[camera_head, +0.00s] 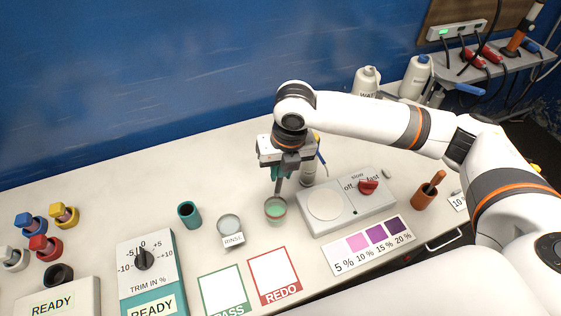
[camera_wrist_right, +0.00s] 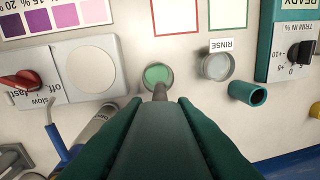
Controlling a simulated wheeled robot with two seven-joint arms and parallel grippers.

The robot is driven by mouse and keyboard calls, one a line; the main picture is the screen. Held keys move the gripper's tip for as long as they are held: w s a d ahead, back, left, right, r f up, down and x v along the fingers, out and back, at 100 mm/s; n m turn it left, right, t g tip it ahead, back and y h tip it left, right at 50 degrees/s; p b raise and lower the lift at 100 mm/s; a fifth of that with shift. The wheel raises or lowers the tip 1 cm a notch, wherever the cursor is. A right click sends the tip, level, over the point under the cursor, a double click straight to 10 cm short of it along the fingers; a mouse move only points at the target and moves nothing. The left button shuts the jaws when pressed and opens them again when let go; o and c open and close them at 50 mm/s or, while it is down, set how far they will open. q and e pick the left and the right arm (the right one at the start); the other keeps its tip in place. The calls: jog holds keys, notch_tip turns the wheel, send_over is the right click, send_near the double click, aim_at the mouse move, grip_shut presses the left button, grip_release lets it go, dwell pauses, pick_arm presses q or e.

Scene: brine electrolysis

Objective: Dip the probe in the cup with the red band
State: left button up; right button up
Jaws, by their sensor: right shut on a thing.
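My right gripper (camera_head: 283,172) is shut on a dark grey probe (camera_head: 278,187) held upright, pointing down. The cup (camera_head: 275,209) below it holds green liquid; a faint reddish tint shows on its wall, but I cannot clearly make out a band. In the right wrist view the probe (camera_wrist_right: 160,93) overlaps the near rim of this cup (camera_wrist_right: 157,76). I cannot tell whether the tip is in the liquid or just above it. My left gripper is not in view.
A rinse cup (camera_head: 229,224) and a teal holder (camera_head: 189,215) stand left of the green cup. A stirrer plate (camera_head: 345,205) with a red knob stands right. PASS (camera_head: 222,290) and REDO (camera_head: 274,276) squares and a colour chart (camera_head: 370,246) lie in front. Bottles (camera_head: 366,81) stand behind.

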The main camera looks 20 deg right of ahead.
aim_at(281, 181)
jog(key=shift+w+r+n, duration=0.1)
jog(key=shift+w+n, duration=0.05)
jog(key=shift+n, duration=0.45)
jog(key=shift+a, duration=0.1)
notch_tip(281, 181, down, 5)
jog(key=b, duration=0.5)
notch_tip(281, 181, down, 7)
jog(key=b, duration=0.3)
jog(key=shift+a, duration=0.15)
dwell(2.7)
notch_tip(281, 181, up, 11)
jog(key=p, duration=1.1)
jog(key=shift+w, duration=0.1)
